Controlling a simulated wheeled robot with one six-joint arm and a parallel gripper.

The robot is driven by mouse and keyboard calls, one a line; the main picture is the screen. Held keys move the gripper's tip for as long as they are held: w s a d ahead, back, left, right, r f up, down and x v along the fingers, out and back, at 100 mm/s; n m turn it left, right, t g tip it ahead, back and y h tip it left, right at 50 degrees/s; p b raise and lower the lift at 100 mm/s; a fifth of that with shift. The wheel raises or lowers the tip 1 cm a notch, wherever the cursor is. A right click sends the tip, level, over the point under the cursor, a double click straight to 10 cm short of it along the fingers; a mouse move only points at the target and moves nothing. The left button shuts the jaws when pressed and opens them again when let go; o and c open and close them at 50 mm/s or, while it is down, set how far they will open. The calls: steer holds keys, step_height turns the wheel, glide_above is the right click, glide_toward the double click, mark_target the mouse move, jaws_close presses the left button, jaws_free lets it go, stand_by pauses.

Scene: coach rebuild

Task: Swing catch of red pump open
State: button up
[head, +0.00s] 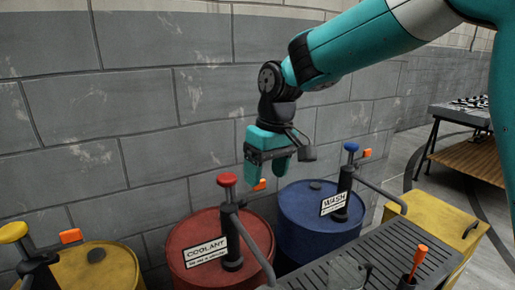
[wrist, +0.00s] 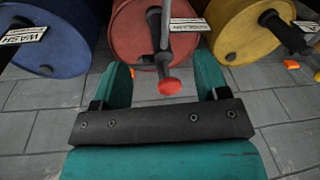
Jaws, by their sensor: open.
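The red pump (head: 230,215) stands on the red drum labelled COOLANT, with a red knob (head: 227,180) on top. An orange catch (head: 260,185) shows just right of the knob in the head view. My gripper (head: 266,176) is open and empty, pointing down, and appears close to the catch; I cannot tell if it touches. In the wrist view the red knob (wrist: 170,87) lies between my two fingers (wrist: 160,68), nearer the right one.
A blue drum (head: 310,236) labelled WASH, with a blue-knobbed pump, stands right of the red one. A yellow drum (head: 95,268) stands left. A brick wall (head: 140,110) rises behind. A dark slatted bench top (head: 370,258) with an orange-handled tool (head: 417,260) is in front.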

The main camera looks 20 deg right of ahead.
steer(key=w+d+r+m+h+p, duration=0.1)
steer(key=w+r+p, duration=0.2)
steer(key=w+p, duration=0.3)
steer(key=w+d+r+m+h+p, duration=0.1)
steer(key=w+d+r+p, duration=0.15)
steer(key=w, duration=0.65)
steer(key=shift+m, duration=0.3)
steer(key=f+p, duration=0.1)
steer(key=f, duration=0.4)
steer(key=f+p, duration=0.2)
steer(key=f, duration=0.4)
steer(key=f+p, duration=0.2)
steer(key=f, duration=0.4)
steer(key=shift+a+f, duration=0.15)
steer(key=shift+a, duration=0.15)
steer(key=shift+c, duration=0.2)
jaws_close()
